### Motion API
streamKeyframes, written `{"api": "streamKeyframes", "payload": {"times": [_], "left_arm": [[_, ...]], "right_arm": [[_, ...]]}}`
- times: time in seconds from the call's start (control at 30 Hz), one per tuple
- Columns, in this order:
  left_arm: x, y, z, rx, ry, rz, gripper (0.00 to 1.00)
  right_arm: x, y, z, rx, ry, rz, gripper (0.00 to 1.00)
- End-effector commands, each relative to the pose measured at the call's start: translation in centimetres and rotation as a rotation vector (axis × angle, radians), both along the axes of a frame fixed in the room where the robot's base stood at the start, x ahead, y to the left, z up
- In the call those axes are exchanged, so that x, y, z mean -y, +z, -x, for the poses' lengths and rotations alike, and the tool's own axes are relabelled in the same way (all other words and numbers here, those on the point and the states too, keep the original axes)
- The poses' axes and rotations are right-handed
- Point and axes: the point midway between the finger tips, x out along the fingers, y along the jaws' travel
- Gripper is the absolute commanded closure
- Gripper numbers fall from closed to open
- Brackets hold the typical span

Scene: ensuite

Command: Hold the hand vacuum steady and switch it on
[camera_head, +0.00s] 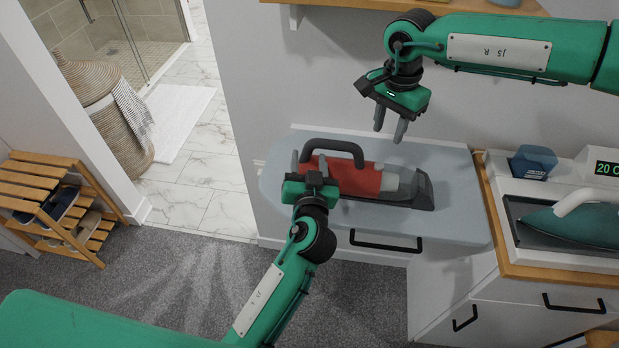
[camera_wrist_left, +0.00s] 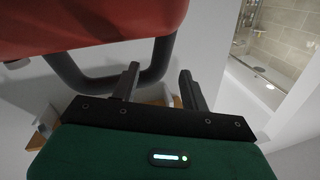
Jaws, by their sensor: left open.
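The hand vacuum (camera_head: 352,178) has a red body, a black handle loop on top and a grey-and-black nozzle pointing right. It lies on the grey-blue rounded board (camera_head: 455,205). My right gripper (camera_head: 390,124) is open and empty above the nozzle side. I cannot make out the switch.
A teal iron (camera_head: 575,222) and a blue container (camera_head: 533,161) are on the counter at right. A wooden shelf (camera_head: 345,4) overhangs the back wall. A wooden shoe rack (camera_head: 55,205) and a wicker basket (camera_head: 105,105) stand left. Grey carpet (camera_head: 190,275) is open.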

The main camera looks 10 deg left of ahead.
Motion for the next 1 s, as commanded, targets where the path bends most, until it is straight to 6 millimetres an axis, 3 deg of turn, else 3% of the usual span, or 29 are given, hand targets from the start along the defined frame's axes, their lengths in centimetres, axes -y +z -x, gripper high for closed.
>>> {"api": "streamKeyframes", "payload": {"times": [0.3, 0.7, 0.77, 0.93, 1.0], "left_arm": [[-0.8, 0.0, -4.0, 0.001, 0.001, -0.001, 0.55], [-1.0, 0.0, -4.7, -0.001, 0.000, 0.000, 0.55], [-1.0, 0.0, -4.7, -0.001, 0.000, 0.000, 0.63], [-1.0, 0.0, -4.6, -0.001, 0.000, 0.000, 0.96], [-1.0, 0.0, -4.6, -0.001, 0.000, 0.000, 1.00]], "right_arm": [[0.0, 0.0, 0.0, 0.000, 0.000, 0.000, 0.64], [0.0, 0.0, 0.0, 0.000, 0.000, 0.000, 0.64], [0.0, 0.0, 0.0, 0.000, 0.000, 0.000, 0.64], [0.0, 0.0, 0.0, 0.000, 0.000, 0.000, 0.64], [0.0, 0.0, 0.0, 0.000, 0.000, 0.000, 0.64]]}}
